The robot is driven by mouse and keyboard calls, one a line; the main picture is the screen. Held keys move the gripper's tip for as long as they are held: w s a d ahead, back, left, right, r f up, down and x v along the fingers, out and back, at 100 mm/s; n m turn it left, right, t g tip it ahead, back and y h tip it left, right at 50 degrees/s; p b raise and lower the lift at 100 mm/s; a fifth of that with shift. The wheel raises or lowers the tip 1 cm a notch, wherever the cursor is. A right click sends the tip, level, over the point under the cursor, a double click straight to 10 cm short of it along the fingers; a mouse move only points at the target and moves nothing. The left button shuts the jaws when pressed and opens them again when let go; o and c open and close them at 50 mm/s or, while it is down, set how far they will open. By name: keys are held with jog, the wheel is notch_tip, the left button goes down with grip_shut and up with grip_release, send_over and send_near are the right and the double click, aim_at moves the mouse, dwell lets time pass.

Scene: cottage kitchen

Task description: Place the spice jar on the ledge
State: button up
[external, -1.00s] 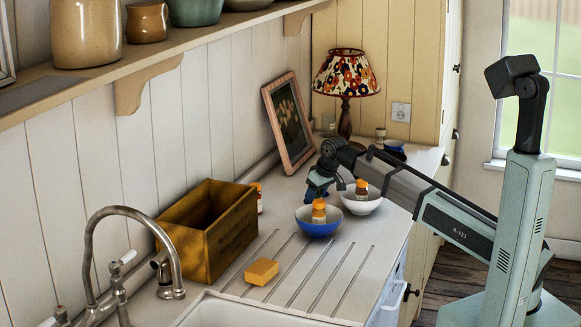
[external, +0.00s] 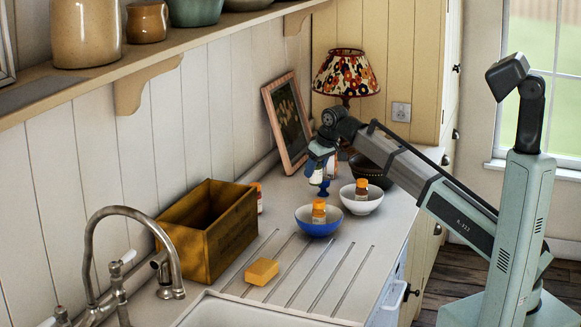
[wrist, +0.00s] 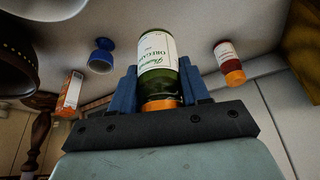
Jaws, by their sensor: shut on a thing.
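A spice jar with a green body, white oregano label and orange lid (wrist: 158,62) is held between the blue fingers of my gripper (wrist: 165,88) in the wrist view. In the external view my gripper (external: 319,166) holds the jar (external: 315,177) above the counter, near the picture frame; part of the jar is hidden. A wooden shelf (external: 150,58) on brackets runs along the left wall, high above the counter; it is the ledge-like surface I see, well to the left of my gripper.
A blue bowl (external: 318,229) and a white bowl (external: 374,204) each hold an orange-lidded jar. A blue egg cup (wrist: 101,56), wooden crate (external: 232,234), sponge (external: 262,271), dark bowl (external: 373,171), lamp (external: 346,73) and leaning picture (external: 288,125) stand around. Pots (external: 87,35) occupy part of the shelf.

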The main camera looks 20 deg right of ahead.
notch_tip(320, 180, up, 14)
jog(key=shift+w+a+f, duration=0.1)
jog(key=s+a+n, duration=0.1)
jog(key=s+a, duration=0.2)
jog(key=a, duration=0.8)
jog(key=s+a+n, duration=0.1)
jog(key=s+a, duration=0.2)
jog(key=a, duration=0.9)
jog(key=s+a+f+n+g+y, duration=0.1)
jog(key=s+a+n, duration=0.1)
jog(key=s+a, duration=1.55)
jog(key=s+a+n+y, duration=0.1)
jog(key=s+a+n, duration=0.1)
jog(key=s+a, duration=1.55)
jog(key=shift+w+a+f, duration=0.35)
jog(key=shift+w+f, duration=0.05)
jog(key=shift+f, duration=3.35)
jog(key=shift+w+a+f, duration=0.4)
jog(key=shift+w+f, duration=0.05)
jog(key=shift+f, duration=3.3)
jog(key=shift+w+a+f, duration=0.35)
jog(key=shift+w+f, duration=0.05)
jog(key=shift+f, duration=3.35)
jog(key=shift+f, duration=0.1)
jog(key=o, duration=1.1)
